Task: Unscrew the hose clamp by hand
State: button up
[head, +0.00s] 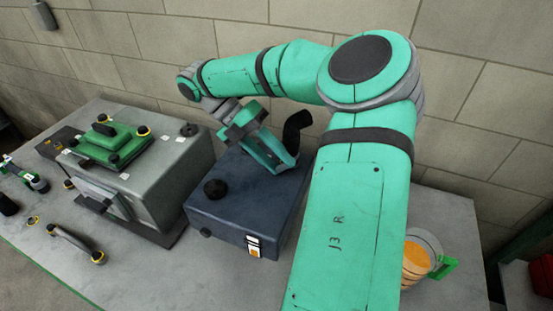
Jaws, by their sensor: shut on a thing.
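My gripper (283,165) reaches down over the dark blue box (225,222). Its green fingers are shut at the foot of the bent black hose (296,128) that rises from the back of the box top. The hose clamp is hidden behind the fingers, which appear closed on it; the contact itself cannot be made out. The hose stands upright, its upper end bent to the right.
A grey engine block (165,185) with a green cover (108,140) stands close left of the box. A loose pipe (75,243) lies at the front left of the grey bench. An orange-filled container (420,257) stands right of my arm. A block wall closes off the back.

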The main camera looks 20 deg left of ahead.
jog(key=shift+w+a, duration=0.1)
jog(key=o, duration=0.8)
jog(key=shift+f+y, duration=0.15)
jog(key=shift+y, duration=0.15)
